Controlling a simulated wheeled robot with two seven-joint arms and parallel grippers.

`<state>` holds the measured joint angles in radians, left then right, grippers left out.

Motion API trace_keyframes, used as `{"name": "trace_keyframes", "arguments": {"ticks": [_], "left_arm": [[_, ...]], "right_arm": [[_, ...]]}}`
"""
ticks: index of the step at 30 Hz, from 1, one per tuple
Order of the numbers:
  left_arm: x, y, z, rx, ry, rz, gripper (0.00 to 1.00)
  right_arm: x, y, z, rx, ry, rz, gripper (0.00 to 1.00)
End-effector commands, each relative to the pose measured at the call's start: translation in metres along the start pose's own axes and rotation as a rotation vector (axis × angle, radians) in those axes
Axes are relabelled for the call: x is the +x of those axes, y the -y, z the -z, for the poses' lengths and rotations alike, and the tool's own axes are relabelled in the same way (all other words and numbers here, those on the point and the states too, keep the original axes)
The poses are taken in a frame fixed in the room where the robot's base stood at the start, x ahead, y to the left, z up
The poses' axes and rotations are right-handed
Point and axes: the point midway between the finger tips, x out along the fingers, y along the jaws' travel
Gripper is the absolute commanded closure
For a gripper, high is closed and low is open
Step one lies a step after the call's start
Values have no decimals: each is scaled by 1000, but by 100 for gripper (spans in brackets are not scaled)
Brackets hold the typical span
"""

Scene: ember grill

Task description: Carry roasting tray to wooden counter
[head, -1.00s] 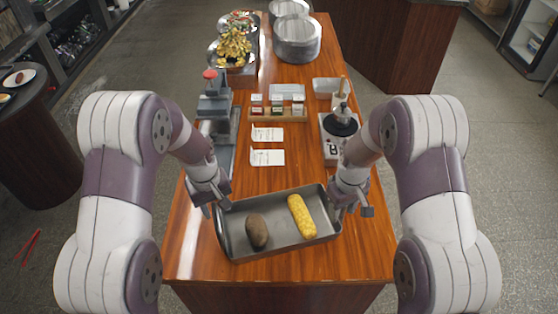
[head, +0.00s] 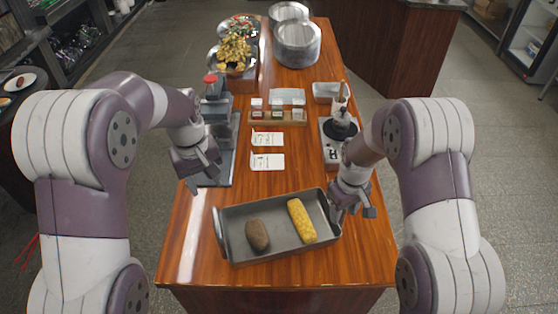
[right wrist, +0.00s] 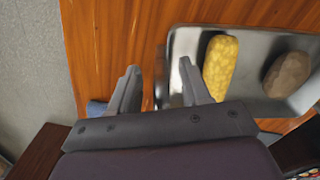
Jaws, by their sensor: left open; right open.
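The grey metal roasting tray (head: 275,250) rests on the near end of the wooden counter (head: 185,245). A brown potato (head: 257,235) and a yellow corn cob (head: 302,221) lie in it. My left gripper (head: 205,180) is open and empty, above the counter's left edge, up and left of the tray and apart from it. My right gripper (head: 353,205) is open at the tray's right end. In the right wrist view its two fingers (right wrist: 158,85) stand either side of the tray's end wall; contact cannot be told. The tray (right wrist: 180,50) also shows there.
Two paper cards (head: 267,150), a rack of small jars (head: 277,117) and a burner (head: 333,155) stand beyond the tray. A dark press-like device (head: 222,130) is by the left edge. Large pots (head: 297,45) stand at the far end. The counter's near left corner is clear.

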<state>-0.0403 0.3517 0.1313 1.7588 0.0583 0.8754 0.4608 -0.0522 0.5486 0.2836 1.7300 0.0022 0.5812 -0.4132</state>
Motion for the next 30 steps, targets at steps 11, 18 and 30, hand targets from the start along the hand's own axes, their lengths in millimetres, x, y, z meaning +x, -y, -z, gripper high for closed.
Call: {"name": "trace_keyframes", "arguments": {"ticks": [11, 18, 30], "left_arm": [[0, 0, 0, 0, 0, 0, 53], [0, 0, 0, 0, 0, 0, 53], [0, 0, 0, 9, -1, -1, 53]], "right_arm": [[-92, 0, 0, 0, -6, -2, 53], [-110, 0, -1, 0, -3, -1, 53], [-109, 0, -1, 9, -4, -2, 53]]}}
